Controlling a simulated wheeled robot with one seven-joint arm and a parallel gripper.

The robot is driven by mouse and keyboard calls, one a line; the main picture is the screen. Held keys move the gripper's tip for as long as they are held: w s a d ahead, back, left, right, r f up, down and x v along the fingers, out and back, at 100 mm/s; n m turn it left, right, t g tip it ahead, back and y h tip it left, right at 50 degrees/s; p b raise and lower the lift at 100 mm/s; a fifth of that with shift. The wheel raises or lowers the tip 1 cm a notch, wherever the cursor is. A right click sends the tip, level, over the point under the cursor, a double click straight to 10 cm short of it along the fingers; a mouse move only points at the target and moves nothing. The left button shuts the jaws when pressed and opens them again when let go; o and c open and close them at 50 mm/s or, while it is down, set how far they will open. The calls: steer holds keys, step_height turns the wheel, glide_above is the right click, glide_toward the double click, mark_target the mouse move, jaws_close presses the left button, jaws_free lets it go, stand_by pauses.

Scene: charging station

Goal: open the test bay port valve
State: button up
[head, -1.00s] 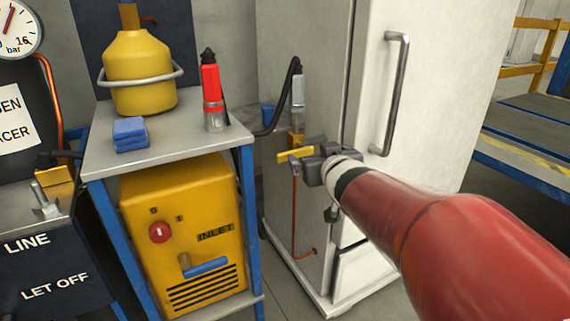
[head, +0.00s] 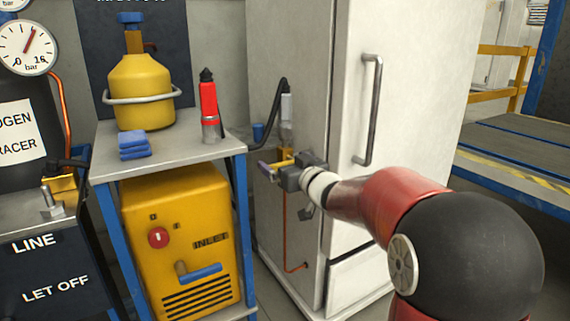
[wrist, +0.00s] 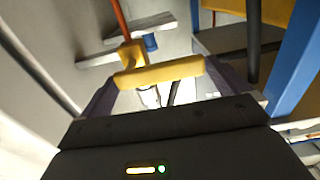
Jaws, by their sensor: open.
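The port valve has a yellow lever (head: 283,163) on the side of the white cabinet, near a copper pipe (head: 285,215). My gripper (head: 273,167) is at the lever, and its body partly hides the valve in the head view. In the wrist view the yellow lever (wrist: 165,72) lies crosswise between the two open fingers of my gripper (wrist: 161,78). A brass valve body (wrist: 131,54) with a copper pipe shows just beyond it. The lever's ends come close to both fingers; I cannot tell whether they touch.
A blue-framed cart (head: 243,190) stands left of the valve, carrying a yellow cylinder (head: 140,92), a red torch-like tool (head: 209,105) and blue cloths (head: 133,145). A yellow unit (head: 190,240) sits beneath. The white cabinet's door handle (head: 370,110) is right of my gripper. A black hose (head: 275,125) hangs above the valve.

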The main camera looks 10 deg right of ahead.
steer(key=shift+w+a, duration=0.15)
steer(key=shift+w, duration=0.15)
steer(key=c, duration=1.2)
steer(key=shift+o, duration=0.2)
